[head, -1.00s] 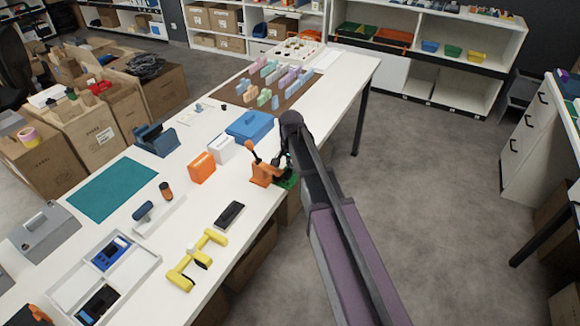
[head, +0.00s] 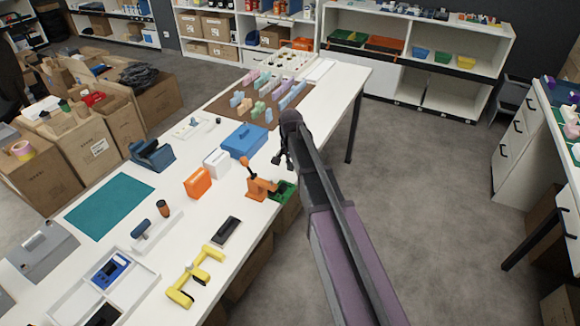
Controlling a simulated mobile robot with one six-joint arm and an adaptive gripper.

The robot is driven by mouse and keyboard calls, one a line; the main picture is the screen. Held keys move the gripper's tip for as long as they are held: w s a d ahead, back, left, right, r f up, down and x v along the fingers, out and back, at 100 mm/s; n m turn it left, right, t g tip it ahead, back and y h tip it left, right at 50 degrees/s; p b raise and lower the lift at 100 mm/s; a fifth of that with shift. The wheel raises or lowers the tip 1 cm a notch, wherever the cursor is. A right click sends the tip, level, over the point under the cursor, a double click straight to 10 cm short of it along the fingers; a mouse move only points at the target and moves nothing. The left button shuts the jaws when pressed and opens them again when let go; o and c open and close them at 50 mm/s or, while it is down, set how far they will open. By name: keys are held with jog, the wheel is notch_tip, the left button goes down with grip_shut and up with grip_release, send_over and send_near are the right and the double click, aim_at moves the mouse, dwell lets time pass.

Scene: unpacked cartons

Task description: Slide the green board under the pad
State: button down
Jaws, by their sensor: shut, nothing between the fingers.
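The green board (head: 286,193) lies at the table's right edge, against the right side of an orange hand clamp (head: 257,190). The clamp's lever stands up on its left, and its arm reaches right over the near part of the board. The pad is too small to make out, so I cannot tell whether the board is under it. My gripper (head: 279,161) is shut and empty, just beyond and above the clamp and board, and appears apart from both.
On the white table (head: 320,97), a white box (head: 216,162), an orange box (head: 198,182) and a blue case (head: 245,139) stand left of the clamp. A black device (head: 227,231) and a yellow stand (head: 194,277) lie nearer. Open floor is right of the table.

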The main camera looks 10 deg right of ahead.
jog(key=shift+r+p, duration=2.65)
jog(key=shift+r, duration=0.3)
jog(key=s+d+n, duration=0.2)
jog(key=s+n, duration=0.1)
jog(key=s, duration=0.8)
jog(key=s+d+n, duration=0.2)
jog(key=s+n, duration=0.2)
jog(key=s, duration=0.7)
jog(key=shift+s+r, duration=0.15)
jog(key=shift+s, duration=0.1)
